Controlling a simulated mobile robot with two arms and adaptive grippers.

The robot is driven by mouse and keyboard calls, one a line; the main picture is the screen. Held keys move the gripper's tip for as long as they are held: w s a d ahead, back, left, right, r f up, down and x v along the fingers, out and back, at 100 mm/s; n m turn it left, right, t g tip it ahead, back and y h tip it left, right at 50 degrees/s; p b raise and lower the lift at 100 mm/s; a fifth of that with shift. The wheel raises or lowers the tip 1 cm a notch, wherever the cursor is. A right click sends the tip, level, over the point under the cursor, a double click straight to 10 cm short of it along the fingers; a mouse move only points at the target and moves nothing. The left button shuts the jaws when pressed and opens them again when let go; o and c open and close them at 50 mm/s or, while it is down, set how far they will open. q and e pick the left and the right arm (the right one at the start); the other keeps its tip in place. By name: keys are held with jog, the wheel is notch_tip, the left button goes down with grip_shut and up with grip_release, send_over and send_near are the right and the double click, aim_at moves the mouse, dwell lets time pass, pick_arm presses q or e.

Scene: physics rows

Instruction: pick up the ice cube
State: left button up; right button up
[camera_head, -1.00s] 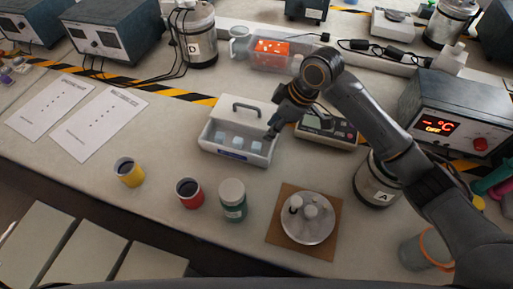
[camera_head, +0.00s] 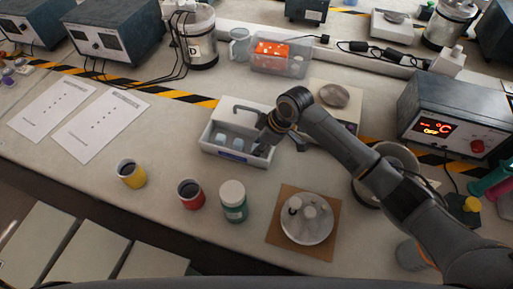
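Pale ice cubes (camera_head: 235,143) lie inside a white open box (camera_head: 222,155) with a dark handle, at the middle of the head view. Two cubes show clearly; the right end of the box is partly covered by my gripper. My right gripper (camera_head: 281,143) reaches in from the right, over the right end of the box. Its dark fingers look spread, one over the box and one beyond its right edge. I see nothing held between them. My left gripper is not in view.
A scale (camera_head: 345,115) stands right behind my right arm. A yellow cup (camera_head: 131,177), a red cup (camera_head: 191,200) and a green jar (camera_head: 233,209) stand in front of the box. A round plate with weights (camera_head: 308,238) sits on a brown board.

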jog(key=c, duration=0.5)
jog(key=shift+r, duration=0.45)
notch_tip(320, 180, up, 2)
jog(key=shift+w+r+b, duration=0.1)
jog(key=shift+r+b, duration=0.05)
jog(key=shift+b, duration=0.4)
jog(key=s+d+r, duration=0.1)
jog(key=s+r, duration=0.2)
jog(key=s, duration=0.1)
jog(key=s+d+r, duration=0.1)
jog(key=s+r, duration=0.2)
jog(key=s, duration=0.2)
jog(key=s+r+b, duration=0.1)
jog(key=s+r, duration=0.3)
jog(key=s, duration=0.1)
jog(key=shift+d, duration=0.4)
jog(key=shift+w, duration=0.1)
